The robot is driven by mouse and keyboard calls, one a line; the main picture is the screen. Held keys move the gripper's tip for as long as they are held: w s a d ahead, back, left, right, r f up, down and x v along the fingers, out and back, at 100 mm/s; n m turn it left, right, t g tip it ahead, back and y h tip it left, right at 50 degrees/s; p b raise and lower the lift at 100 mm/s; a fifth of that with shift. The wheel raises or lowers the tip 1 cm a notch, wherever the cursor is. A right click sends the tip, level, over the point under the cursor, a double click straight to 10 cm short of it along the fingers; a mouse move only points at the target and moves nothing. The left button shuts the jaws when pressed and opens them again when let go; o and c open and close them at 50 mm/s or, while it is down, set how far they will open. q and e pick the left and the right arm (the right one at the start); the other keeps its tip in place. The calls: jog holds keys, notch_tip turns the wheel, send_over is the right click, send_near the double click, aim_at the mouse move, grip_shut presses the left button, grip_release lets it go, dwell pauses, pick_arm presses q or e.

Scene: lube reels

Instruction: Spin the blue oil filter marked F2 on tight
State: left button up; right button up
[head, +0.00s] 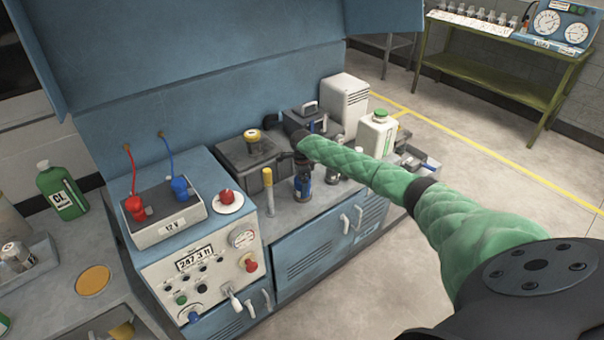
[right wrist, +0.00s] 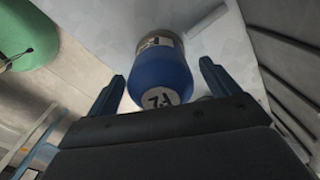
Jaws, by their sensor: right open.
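The blue oil filter (right wrist: 163,72) is a rounded blue cylinder with a pale disc marked F2 on its near end and a grey band with a label at its far end. It sits between the two spread fingers of my right gripper (right wrist: 162,80), with a gap visible at each side. In the head view a small blue cylinder (head: 303,188), likely the same filter, stands at the bench front below the end of my green-sleeved right arm. My right gripper is mostly hidden there. Whether the filter is seated on a mount cannot be told. My left gripper is not in view.
A yellow-capped post (head: 267,190) stands left of the filter. A white jug with a green cap (head: 377,135) and a pale ribbed box (head: 346,103) stand behind my arm. A control panel (head: 207,270) with gauge and knobs fills the left front.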

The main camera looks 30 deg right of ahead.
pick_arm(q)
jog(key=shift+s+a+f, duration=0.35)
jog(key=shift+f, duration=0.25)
pick_arm(e)
jog(key=shift+a+f, duration=0.1)
jog(key=shift+f, duration=1.1)
jog(key=shift+c, duration=0.2)
jog(key=c, duration=1.2)
pick_arm(q)
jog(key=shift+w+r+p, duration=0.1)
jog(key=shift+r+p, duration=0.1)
jog(key=shift+p, duration=0.3)
pick_arm(e)
jog(key=shift+r, duration=0.15)
